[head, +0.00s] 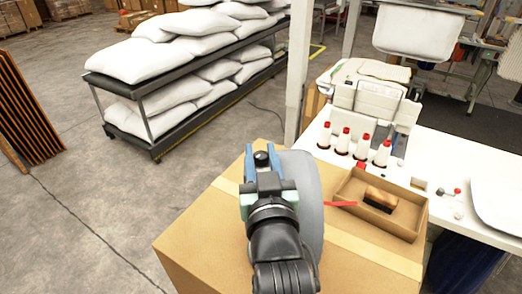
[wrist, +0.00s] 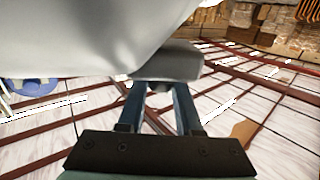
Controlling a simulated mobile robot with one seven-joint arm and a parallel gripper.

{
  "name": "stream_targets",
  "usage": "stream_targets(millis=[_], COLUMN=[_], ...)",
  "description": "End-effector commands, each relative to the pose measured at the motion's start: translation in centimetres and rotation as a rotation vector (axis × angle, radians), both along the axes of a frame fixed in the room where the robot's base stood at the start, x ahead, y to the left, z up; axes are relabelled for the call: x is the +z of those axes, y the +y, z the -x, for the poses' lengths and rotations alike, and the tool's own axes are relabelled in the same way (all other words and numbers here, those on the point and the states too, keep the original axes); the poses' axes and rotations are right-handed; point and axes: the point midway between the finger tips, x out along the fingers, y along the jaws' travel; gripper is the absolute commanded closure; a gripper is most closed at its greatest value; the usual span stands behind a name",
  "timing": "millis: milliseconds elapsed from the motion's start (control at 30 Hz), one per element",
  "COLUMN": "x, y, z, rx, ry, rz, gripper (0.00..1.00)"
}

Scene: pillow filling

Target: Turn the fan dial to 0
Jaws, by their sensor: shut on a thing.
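The fan (head: 306,190) is a grey rounded body on the cardboard box, partly hidden behind my arm. Its pale grey surface (wrist: 80,35) fills the upper left of the wrist view. My gripper (head: 262,158) is at the fan's left side, with its blue fingers pointing away from me. In the wrist view my gripper (wrist: 158,88) has its fingertips at a grey block-like part, the fan dial (wrist: 168,66), and is shut on it. The fingers hide part of the dial, and I cannot read its marks or setting.
The cardboard box (head: 190,240) bears the fan. To the right, an open brown tray (head: 412,228) holds a brush. Several red-capped white spools (head: 342,142) and a sewing machine stand behind. A rack of white pillows (head: 140,58) is at the back left.

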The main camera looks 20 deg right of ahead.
Motion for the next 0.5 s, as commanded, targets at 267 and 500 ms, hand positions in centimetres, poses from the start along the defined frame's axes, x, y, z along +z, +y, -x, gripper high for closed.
stream_targets(millis=[267, 500], x=[-0.63, -0.34], y=[-0.24, -0.04], z=[0.0, 0.06], rx=[0.105, 0.155], ry=[0.004, 0.002], rz=[-0.007, -0.002], gripper=[1.0, 1.0])
